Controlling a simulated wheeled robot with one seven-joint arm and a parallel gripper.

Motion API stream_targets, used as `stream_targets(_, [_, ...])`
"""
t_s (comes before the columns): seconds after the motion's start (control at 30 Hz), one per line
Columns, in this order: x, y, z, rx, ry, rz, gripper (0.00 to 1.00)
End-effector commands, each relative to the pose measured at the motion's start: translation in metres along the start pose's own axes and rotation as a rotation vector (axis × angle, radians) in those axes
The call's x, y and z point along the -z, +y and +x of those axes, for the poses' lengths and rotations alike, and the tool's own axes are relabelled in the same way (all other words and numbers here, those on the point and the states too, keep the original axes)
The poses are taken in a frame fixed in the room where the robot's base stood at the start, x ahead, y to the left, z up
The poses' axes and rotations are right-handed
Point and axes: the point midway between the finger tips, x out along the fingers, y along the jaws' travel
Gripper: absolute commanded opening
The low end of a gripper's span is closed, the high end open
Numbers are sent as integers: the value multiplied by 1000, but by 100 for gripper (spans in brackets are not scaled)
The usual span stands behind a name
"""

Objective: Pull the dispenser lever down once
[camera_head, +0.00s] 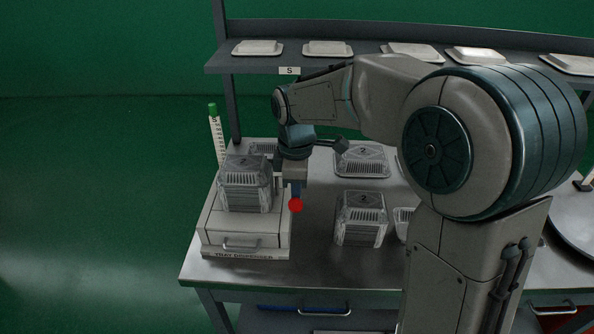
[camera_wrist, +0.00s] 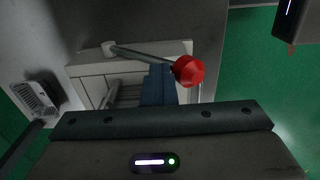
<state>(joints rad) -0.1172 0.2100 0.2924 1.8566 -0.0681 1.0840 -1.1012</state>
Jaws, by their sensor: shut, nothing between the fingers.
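The tray dispenser (camera_head: 228,228) is a pale box at the left of the steel table, with a stack of foil trays (camera_head: 245,185) on top. Its lever ends in a red ball knob (camera_head: 296,205) at the box's right side. In the wrist view the lever's grey rod (camera_wrist: 140,56) runs to the red knob (camera_wrist: 188,70). My gripper (camera_head: 295,188) is shut and empty, pointing down just above the knob in the head view. In the wrist view its blue fingers (camera_wrist: 158,84) end at the rod beside the knob. I cannot tell whether they touch.
Lidded foil trays (camera_head: 361,162) and another stack (camera_head: 360,220) stand right of the dispenser. A shelf (camera_head: 380,62) with several pale trays runs along the back. A green-capped post (camera_head: 215,135) rises at the left. My arm hides part of the table's right side.

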Motion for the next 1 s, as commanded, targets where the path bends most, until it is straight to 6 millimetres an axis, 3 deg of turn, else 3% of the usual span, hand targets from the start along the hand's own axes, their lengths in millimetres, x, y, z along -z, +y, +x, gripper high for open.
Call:
stream_targets(0.47, [0,-8,7,3,-1,-1,0])
stream_targets(0.83, [0,-22,28,3,0,-1,0])
stream_targets(1.0, [1,-16,19,4,0,-1,0])
